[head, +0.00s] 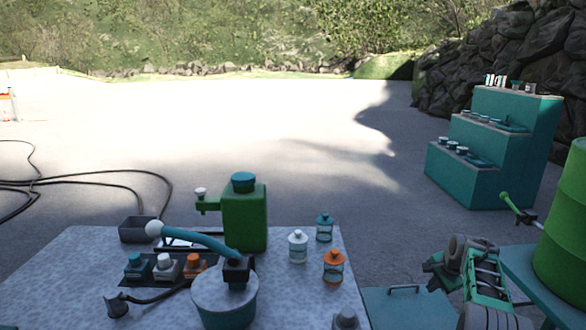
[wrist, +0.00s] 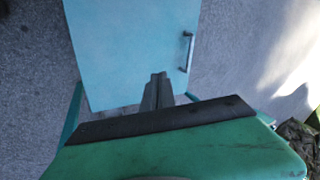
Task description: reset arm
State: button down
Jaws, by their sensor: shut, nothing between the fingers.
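My gripper (wrist: 157,90) shows in the wrist view with its two dark fingers together and nothing between them. The fingertips overlap a pale teal panel (wrist: 135,40) in the picture; I cannot tell how far apart they are. The panel has a metal handle (wrist: 186,50) on its right side. In the head view my arm, green with grey joints, is folded at the lower right, beside the teal cabinet (head: 400,312). I cannot make out the fingertips there.
A green drum (head: 565,240) stands at right. Teal steps (head: 495,140) stand behind. Cables (head: 90,178) lie left; the middle pavement is clear.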

jog(key=s+a+f+n+g+y, duration=0.1)
jog(key=s+a+f+n+g, duration=0.15)
jog(key=s+f, duration=0.45)
jog(key=s+a+f+n+g, duration=0.2)
jog(key=s+f+n, duration=0.2)
jog(key=s+f, duration=0.25)
jog(key=s+a+n+g, duration=0.2)
jog(key=s+a, duration=0.3)
jog(key=s, duration=0.5)
jog(key=s+a+r+n+p, duration=0.2)
jog(key=s+a+r, duration=0.5)
jog(key=s+r, duration=0.2)
jog(key=s+a+r+n+p, duration=0.1)
jog(key=s+a+r+p, duration=0.1)
jog(key=s+a+r, duration=0.6)
jog(key=w+a+r+n+t+p, duration=0.1)
jog(key=a+r+t, duration=0.1)
jog(key=r, duration=0.5)
jog(key=w+a+r+n+t+h+p, duration=0.1)
jog(key=a+r+n+t+p, duration=0.1)
jog(key=r, duration=0.5)
jog(key=shift+a+t, duration=0.35)
jog(key=shift+a, duration=0.45)
